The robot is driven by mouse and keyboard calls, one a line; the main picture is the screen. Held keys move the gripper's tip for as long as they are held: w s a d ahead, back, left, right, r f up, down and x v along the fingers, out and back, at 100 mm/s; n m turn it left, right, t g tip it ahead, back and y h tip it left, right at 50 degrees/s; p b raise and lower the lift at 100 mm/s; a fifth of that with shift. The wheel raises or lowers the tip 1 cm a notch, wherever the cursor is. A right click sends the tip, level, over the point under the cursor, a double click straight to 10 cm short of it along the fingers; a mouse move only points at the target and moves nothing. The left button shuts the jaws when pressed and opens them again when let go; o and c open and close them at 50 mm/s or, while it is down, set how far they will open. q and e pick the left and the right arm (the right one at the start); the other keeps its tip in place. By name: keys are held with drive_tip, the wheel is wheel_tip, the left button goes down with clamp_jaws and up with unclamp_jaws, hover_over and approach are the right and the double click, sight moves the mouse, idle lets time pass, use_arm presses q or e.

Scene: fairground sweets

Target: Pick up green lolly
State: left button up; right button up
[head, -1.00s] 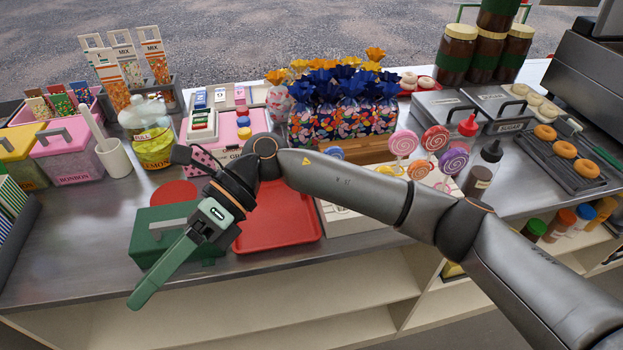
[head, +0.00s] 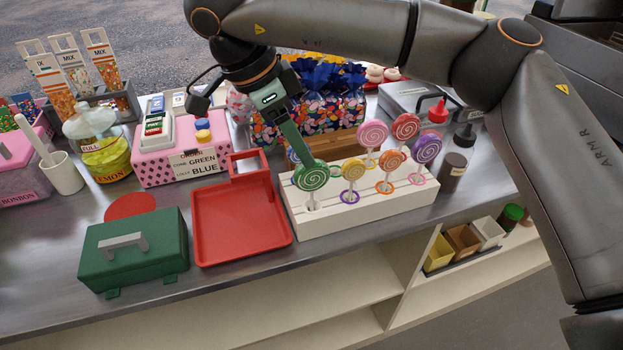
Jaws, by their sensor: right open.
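The green lolly (head: 311,176) stands upright at the front left of the white lolly stand (head: 370,212), its round swirled head facing me. My right gripper (head: 299,158) reaches down from above, with its green fingers right at the top of the lolly's head. The jaws are open; from this angle I cannot tell whether the lolly's head lies between the fingers or just in front of them. The order box (head: 185,160) reads green beside the lolly line's neighbour and "LOLLY BLUE" below. My left gripper does not show.
Yellow (head: 352,170), orange (head: 389,162), purple (head: 427,149), red (head: 405,127) and pink (head: 373,133) lollies stand close by. A red tray (head: 240,222) and green box (head: 134,250) lie to the left. Wrapped bags stand behind.

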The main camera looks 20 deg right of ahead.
sight(322, 183)
drive_tip(key=x, duration=0.9)
drive_tip(key=shift+s, duration=0.15)
drive_tip(key=shift+r, duration=0.1)
clamp_jaws()
idle(0.4)
